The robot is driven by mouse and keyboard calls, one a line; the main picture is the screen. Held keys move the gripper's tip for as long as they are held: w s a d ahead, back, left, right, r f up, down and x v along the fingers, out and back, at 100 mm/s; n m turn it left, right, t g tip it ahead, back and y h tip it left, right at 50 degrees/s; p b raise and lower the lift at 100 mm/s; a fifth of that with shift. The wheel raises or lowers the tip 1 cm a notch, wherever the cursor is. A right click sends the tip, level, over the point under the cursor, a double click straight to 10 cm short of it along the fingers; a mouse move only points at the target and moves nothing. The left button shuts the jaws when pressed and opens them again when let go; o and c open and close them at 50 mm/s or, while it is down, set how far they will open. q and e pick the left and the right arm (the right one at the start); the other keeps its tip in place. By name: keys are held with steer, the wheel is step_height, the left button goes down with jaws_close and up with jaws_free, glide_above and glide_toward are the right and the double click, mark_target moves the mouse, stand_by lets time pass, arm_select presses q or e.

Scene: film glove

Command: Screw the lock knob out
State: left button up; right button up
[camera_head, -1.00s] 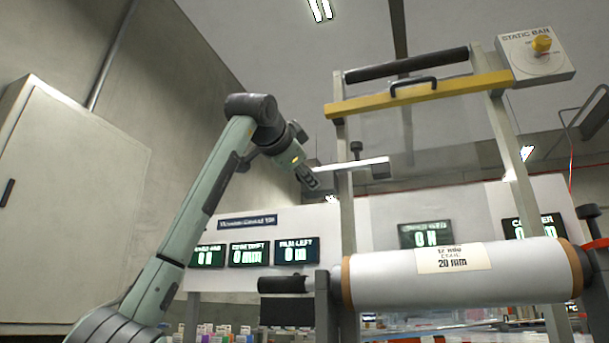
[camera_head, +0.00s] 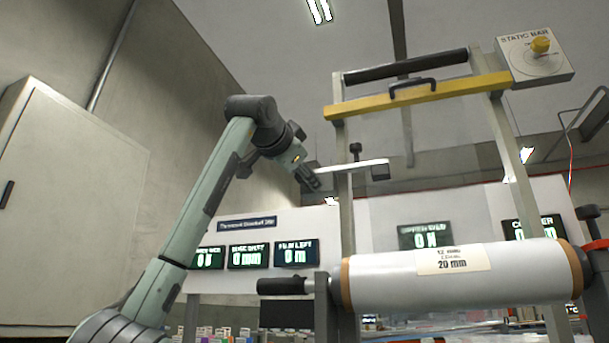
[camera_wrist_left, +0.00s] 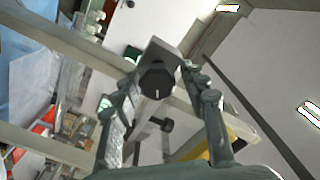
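A round black knob (camera_wrist_left: 157,80) with a white line on its face sits at the end of a pale bar (camera_head: 350,167), which shows in the head view. My left gripper (camera_wrist_left: 163,76) is open, with one finger on each side of this knob; I cannot tell whether either finger touches it. In the head view my left gripper (camera_head: 310,178) is at the bar's left end and hides the knob. A second black knob on a stem (camera_head: 356,148) stands by the upright; it also shows in the left wrist view (camera_wrist_left: 160,124). I cannot tell which is the lock knob. My right gripper is not in view.
A frame with a yellow crossbar (camera_head: 420,94) and metal uprights (camera_head: 347,215) stands right of my left gripper. A white film roll (camera_head: 410,278) lies below, with a black handle (camera_head: 284,286). A dial box (camera_head: 536,56) is at upper right.

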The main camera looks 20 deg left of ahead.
arm_select(q)
steer(key=shift+o, duration=0.4)
steer(key=shift+s+f, duration=0.1)
steer(key=shift+s, duration=0.2)
steer(key=s, duration=1.1)
steer(key=shift+s+a, duration=0.2)
steer(key=shift+s, duration=0.05)
